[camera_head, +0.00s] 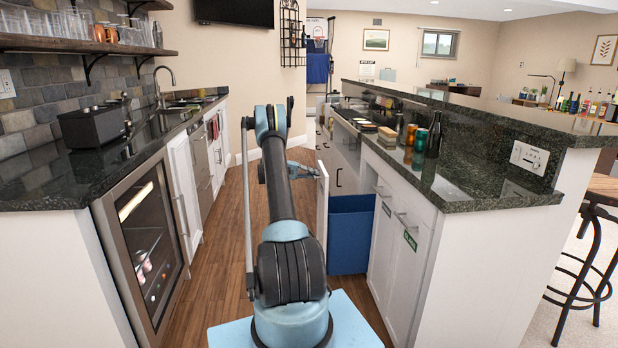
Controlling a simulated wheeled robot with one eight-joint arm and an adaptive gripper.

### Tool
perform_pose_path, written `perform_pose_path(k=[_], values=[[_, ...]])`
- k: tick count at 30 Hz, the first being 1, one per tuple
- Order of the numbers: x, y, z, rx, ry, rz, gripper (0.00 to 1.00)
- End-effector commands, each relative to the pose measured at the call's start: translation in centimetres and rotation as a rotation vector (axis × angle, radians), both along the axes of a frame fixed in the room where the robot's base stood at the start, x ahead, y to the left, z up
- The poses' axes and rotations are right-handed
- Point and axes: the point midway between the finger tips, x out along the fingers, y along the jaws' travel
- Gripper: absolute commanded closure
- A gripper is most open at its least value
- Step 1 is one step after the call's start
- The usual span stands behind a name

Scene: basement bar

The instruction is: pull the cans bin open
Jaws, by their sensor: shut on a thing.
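A blue bin (350,237) stands out from the right-hand row of white cabinets, into the aisle. Its white front panel (322,207) is seen nearly edge-on, clear of the cabinet face. My gripper (311,171) is at the upper aisle-side edge of this panel and is shut on what appears to be its handle; the handle itself is mostly hidden by the fingers. The front of the panel and any label on it face away from me. Nearer white cabinet doors (406,268) are shut and carry bar handles and small green labels, too small to read.
The wood-floored aisle (228,235) is narrow. A glass-door fridge (145,250) and white cabinets line its left side. Cans (420,139) and a dark bottle (434,136) stand on the right dark counter. Bar stools (590,240) are beyond the right counter's end.

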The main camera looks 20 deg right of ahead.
Motion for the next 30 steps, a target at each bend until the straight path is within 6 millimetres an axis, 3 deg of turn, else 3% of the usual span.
perform_pose_path(k=[12, 16, 30], values=[[-0.22, -0.42, -0.12, 0.002, 0.000, -0.007, 1.00], [-0.25, -0.49, -0.09, 0.002, 0.000, -0.007, 0.71], [0.05, 0.30, 0.17, 0.000, 0.000, -0.006, 0.71]])
